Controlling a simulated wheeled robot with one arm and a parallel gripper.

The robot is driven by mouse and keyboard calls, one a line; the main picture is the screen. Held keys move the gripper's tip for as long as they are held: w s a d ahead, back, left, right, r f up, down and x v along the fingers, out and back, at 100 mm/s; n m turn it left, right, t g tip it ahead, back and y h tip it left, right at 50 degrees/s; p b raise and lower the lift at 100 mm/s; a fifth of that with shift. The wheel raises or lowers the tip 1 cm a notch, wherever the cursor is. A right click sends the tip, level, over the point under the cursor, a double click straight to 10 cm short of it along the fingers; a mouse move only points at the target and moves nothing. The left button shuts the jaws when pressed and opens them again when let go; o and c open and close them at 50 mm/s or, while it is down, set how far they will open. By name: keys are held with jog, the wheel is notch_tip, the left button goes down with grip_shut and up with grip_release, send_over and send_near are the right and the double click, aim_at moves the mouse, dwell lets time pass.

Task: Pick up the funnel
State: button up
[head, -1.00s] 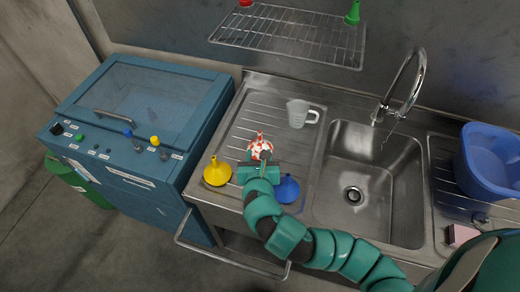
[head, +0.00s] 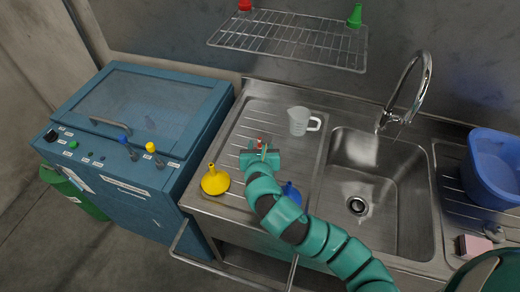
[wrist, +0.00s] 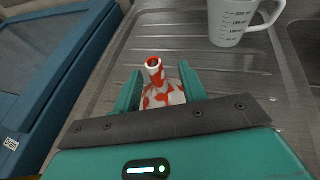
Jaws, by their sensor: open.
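A white funnel with red blotches (wrist: 163,98) stands spout up on the ribbed steel drainboard (head: 228,132). In the wrist view it is between the two teal fingers of my gripper (wrist: 159,88), one on each side. My gripper is open; I cannot tell whether either finger touches the funnel. In the head view my gripper (head: 260,149) hides most of that funnel, with only its red tip showing. A yellow funnel (head: 214,181) stands to the left, near the front edge. A blue funnel (head: 290,192) is to the right, partly behind my arm.
A clear measuring jug (head: 299,121) stands behind, to the right. The sink basin (head: 380,185) and tap (head: 411,90) are farther right, then a blue tub (head: 492,170). A wire shelf (head: 290,38) holds red and green funnels. A blue machine (head: 135,150) stands left.

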jog(key=shift+x, duration=1.1)
jog(key=shift+r, duration=0.1)
grip_shut()
jog(key=shift+r, duration=0.1)
